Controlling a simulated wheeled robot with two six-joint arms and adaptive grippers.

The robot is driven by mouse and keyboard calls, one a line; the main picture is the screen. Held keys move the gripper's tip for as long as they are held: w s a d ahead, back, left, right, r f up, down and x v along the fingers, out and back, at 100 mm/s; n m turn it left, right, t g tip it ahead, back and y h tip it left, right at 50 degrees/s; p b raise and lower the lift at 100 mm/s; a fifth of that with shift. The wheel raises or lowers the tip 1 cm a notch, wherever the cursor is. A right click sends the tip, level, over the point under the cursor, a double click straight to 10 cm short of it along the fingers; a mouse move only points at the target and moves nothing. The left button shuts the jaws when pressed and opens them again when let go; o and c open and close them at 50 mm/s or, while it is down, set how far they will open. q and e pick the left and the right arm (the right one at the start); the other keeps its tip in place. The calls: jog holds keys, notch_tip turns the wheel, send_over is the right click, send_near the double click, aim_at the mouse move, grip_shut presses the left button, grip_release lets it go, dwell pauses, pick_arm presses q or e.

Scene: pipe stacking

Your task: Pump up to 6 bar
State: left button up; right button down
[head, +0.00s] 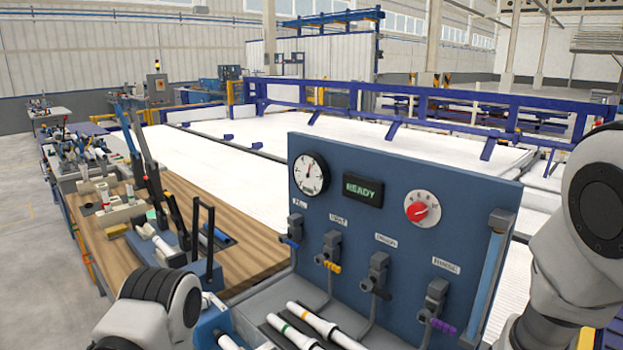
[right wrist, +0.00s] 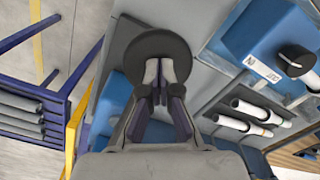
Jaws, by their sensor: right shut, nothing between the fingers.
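The pressure gauge (head: 309,174) is a white dial on the blue panel (head: 370,223). Its needle points roughly upward; its numbers are too small to read. The green display (head: 362,189) beside it reads READY. A red knob (head: 422,209) sits on a white dial to the right. My right gripper (right wrist: 159,72) is shut and empty. Its fingertips lie over a dark round pad (right wrist: 130,52); I cannot tell whether they touch it. In the head view my right arm stands at the right edge and its gripper is hidden. My left gripper is not in view.
Several valves with coloured levers (head: 333,267) line the panel above white pipes (head: 313,320). A wooden bench (head: 118,258) with tools and black handles stands left.

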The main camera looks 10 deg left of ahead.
jog(key=shift+f+b, duration=0.6)
jog(key=shift+f, duration=0.4)
notch_tip(320, 180, up, 10)
jog(key=p, duration=0.7)
jog(key=shift+s+a+f, duration=0.2)
jog(key=shift+s, duration=0.15)
notch_tip(320, 180, up, 6)
jog(key=p, duration=0.5)
jog(key=shift+p, duration=0.3)
